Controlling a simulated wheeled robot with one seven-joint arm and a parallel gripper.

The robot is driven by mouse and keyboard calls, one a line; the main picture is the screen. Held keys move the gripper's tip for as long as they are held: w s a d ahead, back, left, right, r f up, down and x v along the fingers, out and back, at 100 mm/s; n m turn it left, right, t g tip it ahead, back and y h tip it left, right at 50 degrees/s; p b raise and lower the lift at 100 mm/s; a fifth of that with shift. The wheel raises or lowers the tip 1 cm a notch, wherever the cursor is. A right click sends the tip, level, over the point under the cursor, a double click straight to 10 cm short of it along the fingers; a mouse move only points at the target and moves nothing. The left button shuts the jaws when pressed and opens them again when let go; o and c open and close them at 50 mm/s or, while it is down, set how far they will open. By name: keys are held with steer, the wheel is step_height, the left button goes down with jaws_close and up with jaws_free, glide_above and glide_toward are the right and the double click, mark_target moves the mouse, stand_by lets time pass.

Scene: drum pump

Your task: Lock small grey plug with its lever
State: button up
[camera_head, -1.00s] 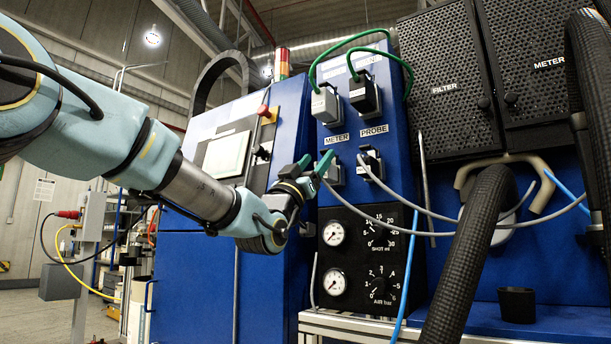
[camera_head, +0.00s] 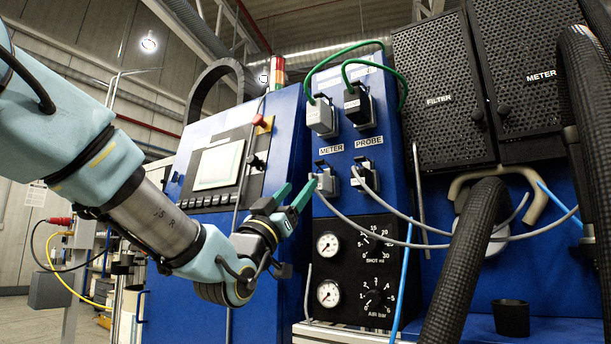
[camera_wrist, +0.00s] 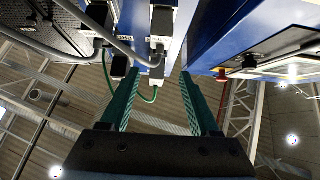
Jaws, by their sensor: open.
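The small grey plug (camera_head: 325,183) sits in the lower left socket of the blue panel, under the METER label, with a grey cable running from it. A dark lever (camera_head: 321,166) shows at its top; I cannot tell whether it is fully closed. My gripper (camera_head: 302,188) is open and empty, just left of the plug in the head view, its green fingertips pointing towards the panel. In the wrist view my gripper (camera_wrist: 160,85) shows nothing between its fingers; the small grey plug (camera_wrist: 162,22) appears beyond them at the top.
A second small plug (camera_head: 366,176) sits to the right under PROBE. A large grey plug (camera_head: 320,118) and a large black plug (camera_head: 358,105) with green cables are above. Gauges (camera_head: 328,245) lie below. A thick black hose (camera_head: 465,260) stands at right.

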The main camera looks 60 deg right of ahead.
step_height(320, 180, up, 4)
steer(key=d+f+y+p, duration=0.1)
steer(key=y+p, duration=0.1)
steer(key=p, duration=0.6)
steer(key=y+p, duration=0.6)
steer(key=p, duration=2.2)
glide_toward(319, 162)
steer(key=d+p, duration=0.4)
steer(key=d, duration=0.6)
steer(key=shift+d+r, duration=0.1)
steer(key=shift+d, duration=0.05)
jaws_close()
